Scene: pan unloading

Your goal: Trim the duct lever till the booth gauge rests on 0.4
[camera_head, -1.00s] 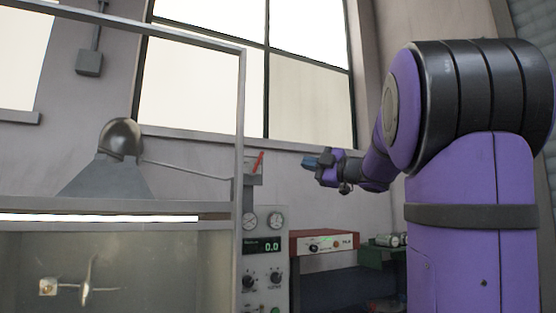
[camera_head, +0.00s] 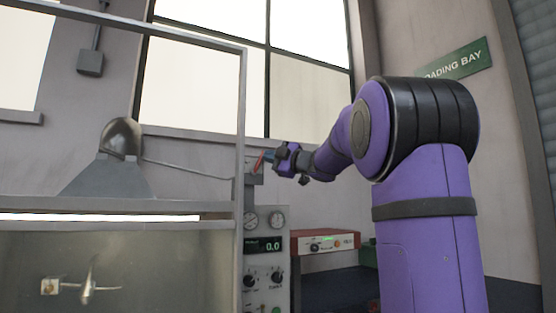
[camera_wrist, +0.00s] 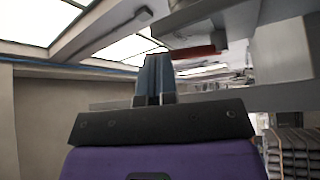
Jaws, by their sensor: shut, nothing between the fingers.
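The red duct lever (camera_head: 257,165) stands tilted on a small grey box at the end of the thin rod from the duct. My gripper (camera_head: 268,156) is shut and empty, its blue fingertips right beside the lever on its right. In the wrist view the shut fingers (camera_wrist: 156,75) point ahead, with the red lever (camera_wrist: 197,51) just right of their tips; I cannot tell whether they touch. The panel (camera_head: 264,245) below has two round dials, a left dial (camera_head: 250,222) and a right dial (camera_head: 277,220), with needles too small to read. Its digital display (camera_head: 264,246) reads 0.0.
A glass-fronted booth frame (camera_head: 240,120) stands left of the lever, with a fan (camera_head: 88,284) inside. A grey hood with a domed duct (camera_head: 122,138) sits on top. A red-topped box (camera_head: 325,242) stands right of the panel.

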